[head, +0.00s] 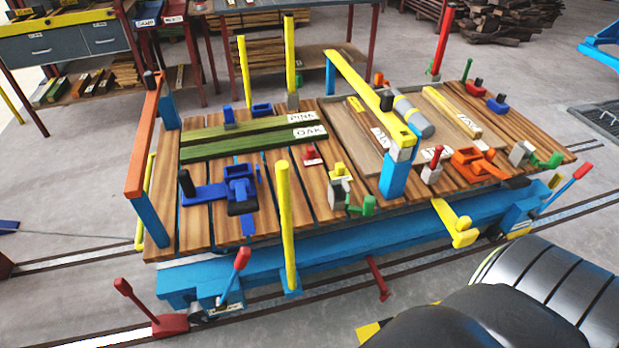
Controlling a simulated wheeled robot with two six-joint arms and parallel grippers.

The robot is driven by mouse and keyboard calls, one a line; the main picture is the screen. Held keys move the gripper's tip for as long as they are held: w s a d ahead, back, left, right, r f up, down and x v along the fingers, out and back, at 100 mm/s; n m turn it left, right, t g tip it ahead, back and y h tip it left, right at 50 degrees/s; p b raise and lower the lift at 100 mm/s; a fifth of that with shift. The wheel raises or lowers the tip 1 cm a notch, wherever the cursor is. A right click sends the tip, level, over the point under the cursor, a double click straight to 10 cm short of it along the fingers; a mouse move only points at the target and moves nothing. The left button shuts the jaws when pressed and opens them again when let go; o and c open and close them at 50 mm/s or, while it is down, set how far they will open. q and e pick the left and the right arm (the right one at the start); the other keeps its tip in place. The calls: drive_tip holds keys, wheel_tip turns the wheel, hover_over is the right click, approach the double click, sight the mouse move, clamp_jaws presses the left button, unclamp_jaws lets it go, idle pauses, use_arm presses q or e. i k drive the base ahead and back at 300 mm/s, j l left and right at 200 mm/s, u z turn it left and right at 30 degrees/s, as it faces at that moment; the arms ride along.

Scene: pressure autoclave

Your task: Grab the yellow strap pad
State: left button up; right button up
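A long yellow strap bar (365,90) spans the right half of a plank-topped cart, resting on blue posts at both ends. A smaller yellow pad-like piece (338,170) tops a grey clamp near the front middle of the deck. A yellow bracket (455,225) hangs off the cart's front edge. I cannot tell which of these yellow pieces is the strap pad. Neither of my grippers is in view.
The blue-framed cart (350,235) stands on floor rails. Green boards (240,138), a blue clamp (235,188), a grey roll (412,116) and an orange clamp (473,160) crowd its deck. Yellow uprights (286,220) and an orange bar (143,140) rise at its edges. Dark rounded bodies fill the lower right.

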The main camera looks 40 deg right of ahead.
sight(340, 172)
drive_tip(key=i+j+z, duration=0.1)
drive_tip(key=j+z, duration=0.85)
